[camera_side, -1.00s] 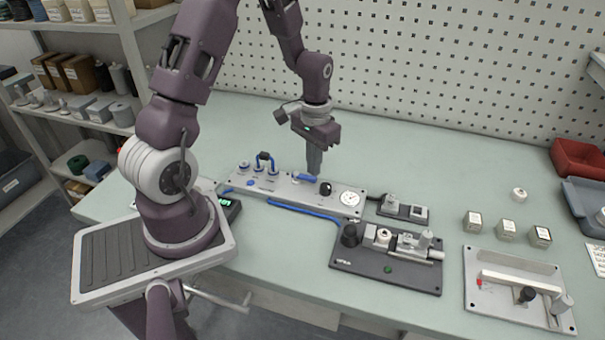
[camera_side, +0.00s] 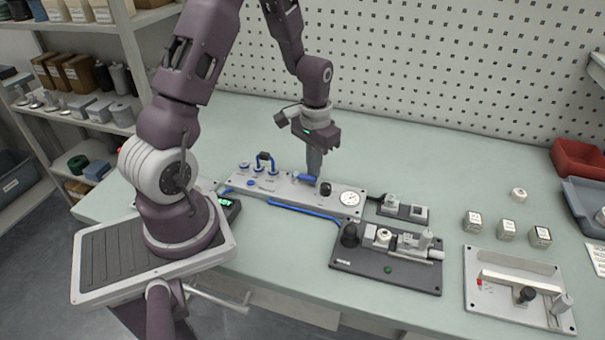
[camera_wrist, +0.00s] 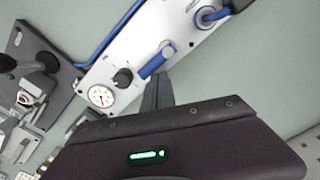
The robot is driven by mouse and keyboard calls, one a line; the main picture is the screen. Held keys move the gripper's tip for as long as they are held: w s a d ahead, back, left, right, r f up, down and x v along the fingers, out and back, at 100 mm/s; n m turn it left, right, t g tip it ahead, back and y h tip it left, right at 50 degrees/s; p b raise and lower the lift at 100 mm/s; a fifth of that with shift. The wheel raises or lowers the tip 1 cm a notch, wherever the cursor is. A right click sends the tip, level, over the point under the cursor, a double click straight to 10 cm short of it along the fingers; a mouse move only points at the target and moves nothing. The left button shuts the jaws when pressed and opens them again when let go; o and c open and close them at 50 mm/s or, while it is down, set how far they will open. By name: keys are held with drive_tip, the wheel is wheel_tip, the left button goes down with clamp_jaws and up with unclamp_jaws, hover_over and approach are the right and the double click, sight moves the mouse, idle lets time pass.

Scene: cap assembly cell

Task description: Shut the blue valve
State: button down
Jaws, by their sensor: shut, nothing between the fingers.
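The blue valve is a blue lever handle (camera_side: 304,178) on the light grey panel (camera_side: 283,189). In the wrist view the lever (camera_wrist: 153,65) lies slanted across the panel, with a silver end piece at its upper right. My gripper (camera_side: 314,174) points down at the lever, its fingers shut and empty. In the wrist view my fingertips (camera_wrist: 160,78) are close beside the lever, on the lower side of it. I cannot tell whether they touch it.
A black knob (camera_side: 325,188) and a round gauge (camera_side: 350,198) sit on the panel right of the lever. A dark fixture (camera_side: 387,262) stands in front. The bench behind the panel is clear.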

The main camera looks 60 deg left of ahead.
drive_tip(key=shift+f, duration=0.35)
drive_tip(key=shift+r, duration=0.15)
drive_tip(key=shift+r, duration=0.2)
drive_tip(key=shift+s+d, duration=0.1)
drive_tip(key=shift+s+d, duration=0.25)
drive_tip(key=shift+s, duration=0.05)
idle(0.3)
drive_tip(key=shift+d, duration=0.15)
drive_tip(key=shift+s+d, duration=0.25)
drive_tip(key=shift+d, duration=0.05)
idle(0.3)
